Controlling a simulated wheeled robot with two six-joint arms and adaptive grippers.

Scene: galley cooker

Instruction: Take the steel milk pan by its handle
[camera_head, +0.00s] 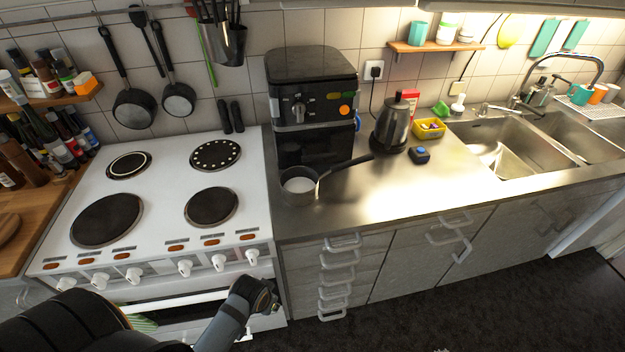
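The steel milk pan (299,188) stands upright on the steel counter, just right of the cooker and in front of the black air fryer. Its dark handle (346,164) points right and slightly back, towards the kettle. My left arm comes in from the lower left, and its dark end (264,298) is in front of the cooker, below and left of the pan and apart from it. The fingers there are too small and dark to tell open from shut. My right gripper does not show.
The white cooker (160,187) has bare hotplates. The black air fryer (312,95) stands behind the pan. A kettle (392,126), a small dark box with a blue top (419,155) and a yellow tub (430,128) stand to the right. The counter front right of the pan is clear.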

